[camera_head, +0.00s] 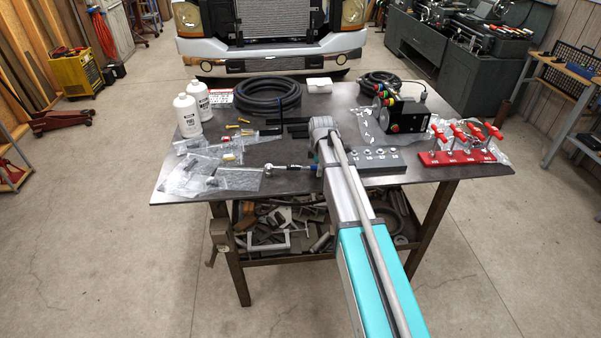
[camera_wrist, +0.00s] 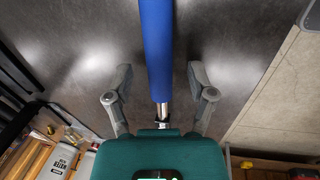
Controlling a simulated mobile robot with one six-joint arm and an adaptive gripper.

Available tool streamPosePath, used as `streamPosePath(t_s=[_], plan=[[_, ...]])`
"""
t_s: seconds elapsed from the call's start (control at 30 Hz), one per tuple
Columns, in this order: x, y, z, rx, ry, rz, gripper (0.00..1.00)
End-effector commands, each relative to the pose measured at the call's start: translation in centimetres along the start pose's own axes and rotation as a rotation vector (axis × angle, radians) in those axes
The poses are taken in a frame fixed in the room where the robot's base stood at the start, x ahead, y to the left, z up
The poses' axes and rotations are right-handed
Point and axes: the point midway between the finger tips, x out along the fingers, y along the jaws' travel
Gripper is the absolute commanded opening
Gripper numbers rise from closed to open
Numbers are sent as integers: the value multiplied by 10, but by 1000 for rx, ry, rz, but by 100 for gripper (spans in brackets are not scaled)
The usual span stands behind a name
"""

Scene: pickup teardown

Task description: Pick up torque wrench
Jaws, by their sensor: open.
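The torque wrench lies on the dark worktable (camera_head: 240,150), its silver shaft (camera_head: 287,167) pointing left in the head view and its other end hidden by my arm. In the wrist view its blue handle (camera_wrist: 157,50) runs down the middle, with a short silver length below it. My gripper (camera_wrist: 158,82) is open, one finger on each side of the wrench with gaps to both. No contact shows. In the head view the gripper is largely hidden behind my arm.
Plastic bags (camera_head: 238,179) lie left of the wrench. A grey block with holes (camera_head: 372,160) and a red rack (camera_head: 458,157) stand to the right. White bottles (camera_head: 187,116), a coiled black hose (camera_head: 266,97) and a black control box (camera_head: 404,116) stand farther back.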

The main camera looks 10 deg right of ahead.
Motion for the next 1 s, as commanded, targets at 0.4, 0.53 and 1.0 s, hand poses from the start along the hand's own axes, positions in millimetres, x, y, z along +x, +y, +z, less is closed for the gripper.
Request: streamPosePath(t_s=[0.4,0.53,1.0], plan=[[2,0,0,0,0,0,71],[2,0,0,0,0,0,71],[2,0,0,0,0,0,4]])
